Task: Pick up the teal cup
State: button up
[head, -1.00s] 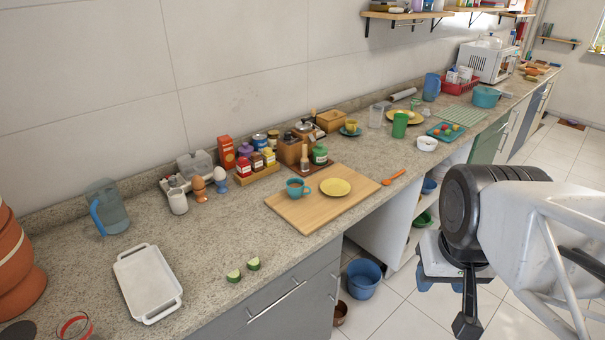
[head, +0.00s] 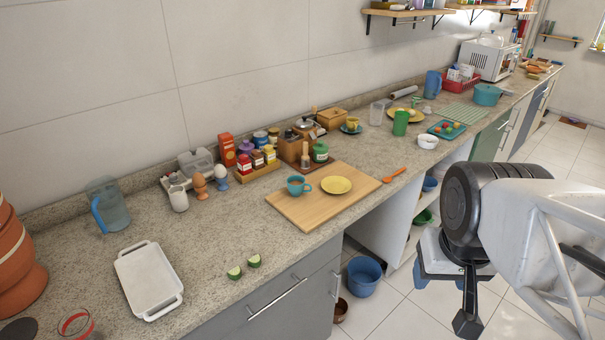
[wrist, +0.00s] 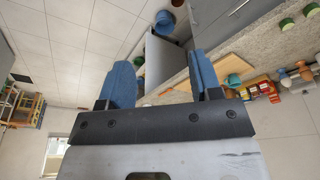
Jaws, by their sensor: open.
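The teal cup (head: 297,186) stands upright on a wooden cutting board (head: 296,214), left of a yellow plate (head: 336,185). In the wrist view the cup (wrist: 233,80) shows small, beyond and to the right of the fingers. My gripper (wrist: 163,84) is open, with two blue fingers apart and nothing between them.
Spice jars (head: 257,160) and a wooden box stand behind the board. An orange spoon (head: 394,175) lies to its right. Cut green pieces (head: 244,267) and a white tray (head: 148,281) lie left. A blue bucket (head: 364,276) is on the floor below.

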jog(key=o, duration=0.6)
jog(key=shift+c, duration=0.2)
jog(key=shift+w, duration=0.1)
jog(key=w+a+f+m+g+y, duration=0.15)
jog(key=w+a+m+y, duration=0.3)
jog(key=w, duration=0.85)
jog(key=w+a+f+m+g+y, duration=0.15)
jog(key=w+a+m+y, duration=0.35)
jog(key=w, duration=0.8)
jog(key=w+a+f+m+y, duration=0.1)
jog(key=w+a+f+m, duration=0.1)
jog(key=w, duration=0.6)
jog(key=w+a+f+m+y, duration=0.2)
jog(key=w+a+f+m, duration=0.1)
jog(key=w+f, duration=0.4)
jog(key=w+a+f+m+y, duration=0.1)
jog(key=w+a+f, duration=0.3)
jog(key=w, duration=0.5)
jog(key=shift+w+f+m+g, duration=0.2)
jog(key=shift+f+m+g, duration=0.1)
jog(key=shift+m, duration=0.45)
